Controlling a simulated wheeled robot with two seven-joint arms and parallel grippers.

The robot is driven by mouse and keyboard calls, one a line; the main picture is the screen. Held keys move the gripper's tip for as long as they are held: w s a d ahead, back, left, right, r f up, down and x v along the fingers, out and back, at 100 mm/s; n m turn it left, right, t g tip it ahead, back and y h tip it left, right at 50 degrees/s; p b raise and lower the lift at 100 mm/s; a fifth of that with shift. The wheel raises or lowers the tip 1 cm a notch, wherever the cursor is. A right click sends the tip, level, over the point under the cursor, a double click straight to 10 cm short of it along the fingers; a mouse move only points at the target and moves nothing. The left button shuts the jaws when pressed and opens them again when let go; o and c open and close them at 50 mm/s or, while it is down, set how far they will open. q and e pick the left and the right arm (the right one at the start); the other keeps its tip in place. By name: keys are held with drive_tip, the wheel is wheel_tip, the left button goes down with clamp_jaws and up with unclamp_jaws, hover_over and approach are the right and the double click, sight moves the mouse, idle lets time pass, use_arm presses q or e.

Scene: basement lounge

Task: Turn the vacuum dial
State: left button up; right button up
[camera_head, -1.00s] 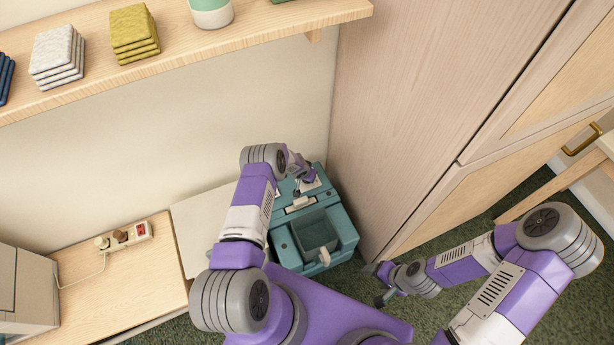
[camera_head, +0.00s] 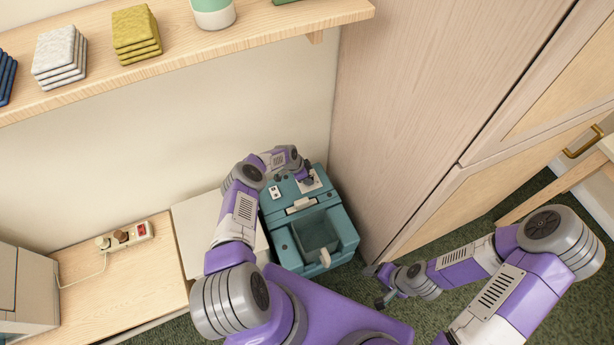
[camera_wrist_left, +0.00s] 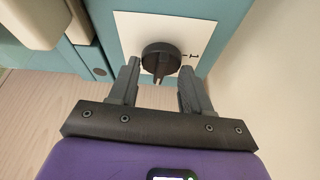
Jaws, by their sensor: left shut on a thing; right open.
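The vacuum (camera_head: 345,220) is a teal box-shaped machine on the floor between the wall and the tall cabinet. Its dial (camera_wrist_left: 161,62) is a black round knob with a pointer bar, on a white plate (camera_wrist_left: 200,30) with a small black mark to the right of the knob. The pointer bar points down in the left wrist view. My left gripper (camera_wrist_left: 158,88) is shut on the dial, one finger on each side. In the head view the left gripper (camera_head: 308,178) reaches over the vacuum's back and hides the dial. My right gripper (camera_head: 377,284) is open and empty, low right of the vacuum.
A tall wooden cabinet (camera_head: 430,100) stands close to the vacuum's right. A shelf (camera_head: 190,62) with stacked cloths and a cup runs above. A low wooden bench (camera_head: 120,285) with a power strip (camera_head: 125,237) lies at left. Green carpet is open on the right.

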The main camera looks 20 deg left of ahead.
use_arm(q)
drive_tip(key=shift+a+f+m+g, duration=0.1)
drive_tip(key=shift+m+g, duration=0.2)
drive_tip(key=shift+m, duration=0.5)
drive_tip(key=shift+s+a+f+m+h, duration=0.1)
drive_tip(key=shift+s+f+m+h, duration=0.15)
drive_tip(key=shift+m, duration=0.35)
drive_tip(key=shift+w+r+m+g, duration=0.1)
drive_tip(key=shift+r+m+g, duration=0.1)
drive_tip(key=shift+m+g, duration=0.1)
drive_tip(key=o, duration=1)
drive_tip(key=shift+w+r, duration=0.1)
drive_tip(key=shift+r+p, duration=0.45)
drive_tip(key=shift+r, duration=0.05)
drive_tip(key=p+v, duration=0.5)
drive_tip(key=v, duration=0.1)
drive_tip(key=shift+a+r+p, duration=0.2)
drive_tip(key=shift+a+p, duration=0.05)
drive_tip(key=shift+p, duration=0.15)
